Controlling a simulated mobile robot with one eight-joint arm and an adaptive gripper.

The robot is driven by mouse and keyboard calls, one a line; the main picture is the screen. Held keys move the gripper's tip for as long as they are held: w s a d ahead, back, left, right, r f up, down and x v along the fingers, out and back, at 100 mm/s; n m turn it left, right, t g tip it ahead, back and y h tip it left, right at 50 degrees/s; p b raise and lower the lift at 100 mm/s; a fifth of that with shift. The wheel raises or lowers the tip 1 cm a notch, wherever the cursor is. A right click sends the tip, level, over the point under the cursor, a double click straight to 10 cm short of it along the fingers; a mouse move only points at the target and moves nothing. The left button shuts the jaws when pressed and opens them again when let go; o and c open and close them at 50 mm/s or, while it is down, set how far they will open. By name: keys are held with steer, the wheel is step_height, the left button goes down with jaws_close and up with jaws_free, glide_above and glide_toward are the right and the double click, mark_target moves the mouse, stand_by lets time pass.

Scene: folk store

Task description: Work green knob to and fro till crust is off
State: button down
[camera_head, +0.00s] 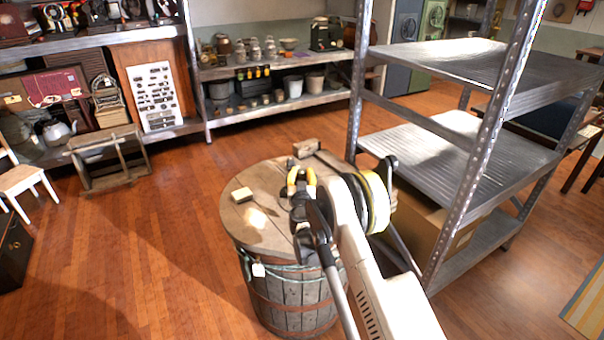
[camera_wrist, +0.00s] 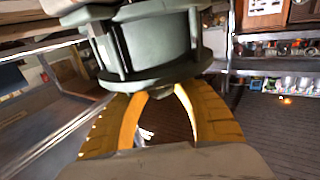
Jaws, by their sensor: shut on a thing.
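A wooden barrel (camera_head: 290,290) stands on the floor with a round wooden lid (camera_head: 262,180). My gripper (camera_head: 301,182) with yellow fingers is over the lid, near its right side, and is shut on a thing. In the head view my gripper and arm hide what is held, and I see no clear green knob there. In the wrist view my yellow fingers (camera_wrist: 160,100) curve in toward a grey-green, drum-like shape at the top middle; I cannot tell for sure that it is the knob. A brown wooden block (camera_head: 305,148) lies just beyond my gripper. No crust can be made out.
A small pale yellow block (camera_head: 242,194) lies on the lid's left side. A metal shelf rack (camera_head: 440,150) stands close on the right, with a cardboard box (camera_head: 425,215) low in it. Shelves with pots (camera_head: 280,65) line the back.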

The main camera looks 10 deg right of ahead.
steer(key=m+g+h, duration=0.1)
steer(key=m+h, duration=0.1)
steer(key=h, duration=0.1)
steer(key=m+g+h, duration=0.1)
steer(key=m+h, duration=0.1)
steer(key=h, duration=0.1)
steer(key=shift+a+g, duration=0.15)
steer(key=shift+g, duration=0.15)
steer(key=shift+m+g+h, duration=1.1)
steer(key=shift+m+h, duration=0.2)
steer(key=shift+h, duration=0.2)
steer(key=c, duration=1)
jaws_free()
steer(key=v, duration=1.2)
